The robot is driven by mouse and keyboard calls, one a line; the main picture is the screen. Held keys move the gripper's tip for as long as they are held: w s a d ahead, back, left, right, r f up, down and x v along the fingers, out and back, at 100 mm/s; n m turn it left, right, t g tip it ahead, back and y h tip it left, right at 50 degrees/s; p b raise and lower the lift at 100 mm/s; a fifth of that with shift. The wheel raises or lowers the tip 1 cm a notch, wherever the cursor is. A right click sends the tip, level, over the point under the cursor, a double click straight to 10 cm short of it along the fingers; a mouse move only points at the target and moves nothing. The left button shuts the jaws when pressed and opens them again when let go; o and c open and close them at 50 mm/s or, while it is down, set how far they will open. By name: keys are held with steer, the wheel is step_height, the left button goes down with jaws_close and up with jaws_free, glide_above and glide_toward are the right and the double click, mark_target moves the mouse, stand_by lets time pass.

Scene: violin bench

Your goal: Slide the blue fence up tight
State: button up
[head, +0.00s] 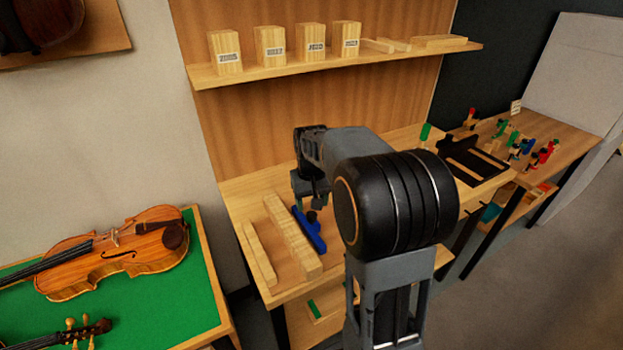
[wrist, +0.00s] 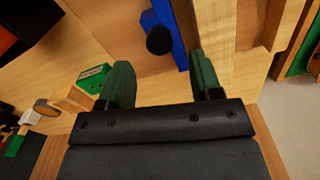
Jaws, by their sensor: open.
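The blue fence (head: 310,234) is a short bar with a black knob (wrist: 160,40), lying on the wooden bench. It lies just right of a row of pale wood blocks (head: 291,238) and roughly parallel to it. I cannot tell whether they touch. In the wrist view the fence (wrist: 179,38) runs along the top, with the knob ahead of the gap between my fingers. My gripper (wrist: 161,74) is open and empty, its right fingertip near the fence's lower end. In the head view my gripper is at the fence's far end, partly hidden by my arm.
A separate wood strip (head: 257,253) lies left of the block row. A shelf (head: 330,62) with labelled wood blocks hangs behind. A black fixture (head: 470,160) sits on the bench's right part. A violin (head: 115,252) lies on a green-topped table (head: 175,290) at left.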

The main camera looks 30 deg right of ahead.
mark_target(312, 215)
step_height(312, 215, up, 10)
steer(key=shift+f, duration=0.25)
steer(key=shift+c, duration=0.3)
